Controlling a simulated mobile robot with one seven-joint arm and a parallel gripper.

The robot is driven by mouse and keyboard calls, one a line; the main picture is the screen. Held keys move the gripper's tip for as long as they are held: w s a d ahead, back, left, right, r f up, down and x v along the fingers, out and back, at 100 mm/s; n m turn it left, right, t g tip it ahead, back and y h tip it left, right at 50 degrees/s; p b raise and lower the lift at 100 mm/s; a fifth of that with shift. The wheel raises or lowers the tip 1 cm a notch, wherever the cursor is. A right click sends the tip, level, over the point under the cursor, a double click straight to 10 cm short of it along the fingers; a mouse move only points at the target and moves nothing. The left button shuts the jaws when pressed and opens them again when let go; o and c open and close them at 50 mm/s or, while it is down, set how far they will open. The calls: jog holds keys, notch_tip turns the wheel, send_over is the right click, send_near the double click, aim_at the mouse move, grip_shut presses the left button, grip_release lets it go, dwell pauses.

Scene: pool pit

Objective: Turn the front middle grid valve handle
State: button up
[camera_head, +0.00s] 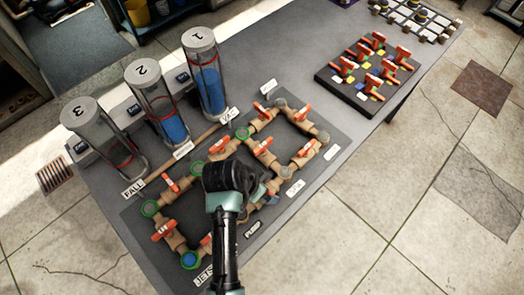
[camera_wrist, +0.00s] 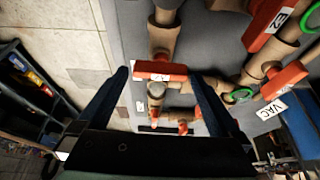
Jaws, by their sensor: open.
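A grid of tan pipes (camera_head: 185,243) with several orange-red valve handles lies on a dark mat on the grey table. My gripper (camera_head: 232,176) is over the front middle of this grid and hides part of the pipes and any handle beneath it. In the wrist view my gripper (camera_wrist: 159,76) is open, its two dark fingers apart. A red valve handle (camera_wrist: 160,68) shows between the fingertips, lying crosswise on a tan pipe. I cannot tell whether either finger touches it. Another red handle (camera_wrist: 267,22) with a white tag is at the upper right.
Three clear cylinders (camera_head: 160,98) numbered 1, 2 and 3 stand behind the grid; two hold visible blue liquid. A black board (camera_head: 350,95) with several small red-handled valves lies to the right. Other handles (camera_head: 262,146) stick up around my gripper. Bare table (camera_head: 290,55) separates grid and board.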

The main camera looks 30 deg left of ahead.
jog(key=shift+w+f, duration=0.2)
jog(key=shift+f, duration=0.2)
jog(key=shift+c, duration=0.2)
jog(key=c, duration=1)
jog(key=shift+r, duration=0.1)
jog(key=shift+c, duration=0.2)
